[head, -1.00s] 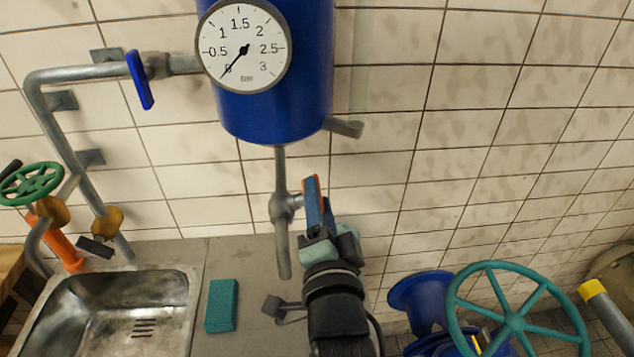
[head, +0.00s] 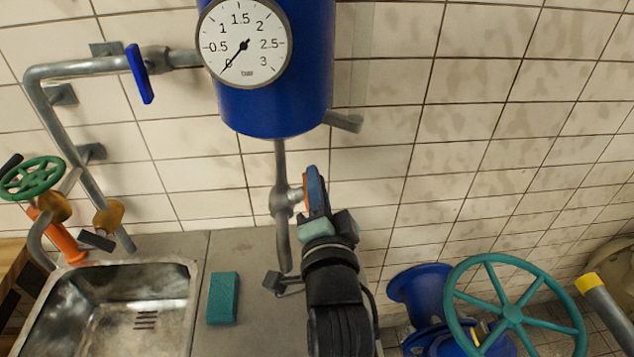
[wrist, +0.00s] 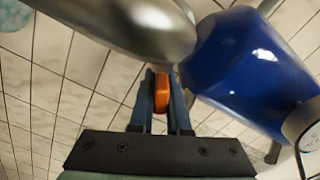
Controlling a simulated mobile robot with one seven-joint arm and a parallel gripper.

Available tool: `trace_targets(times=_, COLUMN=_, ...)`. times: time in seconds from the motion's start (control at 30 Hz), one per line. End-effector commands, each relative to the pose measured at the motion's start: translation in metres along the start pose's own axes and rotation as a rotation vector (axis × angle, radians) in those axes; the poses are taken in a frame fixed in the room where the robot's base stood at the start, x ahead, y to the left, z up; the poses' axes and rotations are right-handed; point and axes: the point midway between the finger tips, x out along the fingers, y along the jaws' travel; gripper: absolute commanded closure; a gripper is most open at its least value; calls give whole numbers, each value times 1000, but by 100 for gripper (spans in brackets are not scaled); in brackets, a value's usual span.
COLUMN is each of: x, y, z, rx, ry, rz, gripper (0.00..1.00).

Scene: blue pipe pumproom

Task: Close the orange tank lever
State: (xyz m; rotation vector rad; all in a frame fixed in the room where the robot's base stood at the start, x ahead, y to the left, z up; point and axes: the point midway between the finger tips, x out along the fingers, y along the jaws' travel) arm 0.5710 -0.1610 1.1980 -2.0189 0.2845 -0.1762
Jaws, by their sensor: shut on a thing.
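The orange tank lever (wrist: 161,94) shows between the two blue fingers of my gripper (wrist: 161,100) in the wrist view. In the head view only a thin orange edge of the lever (head: 307,192) shows beside my gripper (head: 316,190). The lever sits at the valve on the grey pipe (head: 281,200) below the blue tank (head: 275,112). My gripper is shut on the lever, and its fingers hide most of it in the head view.
A blue lever (head: 139,74) is on the pipe at the upper left. A metal sink (head: 110,310) and a teal sponge (head: 222,298) are at the lower left. A green handwheel (head: 513,314) stands at the lower right. The tiled wall is close behind the valve.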

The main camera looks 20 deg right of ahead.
Motion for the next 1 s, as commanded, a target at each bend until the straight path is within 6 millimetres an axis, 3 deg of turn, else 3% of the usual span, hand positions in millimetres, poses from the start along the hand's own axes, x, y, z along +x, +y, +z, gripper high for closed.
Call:
trace_targets(times=0.47, x=0, y=-6, z=-2, rx=-1, ry=-2, rz=87, gripper=100)
trace_targets(times=1.0, x=1, y=-7, z=-3, rx=-1, ry=0, rz=547, gripper=100)
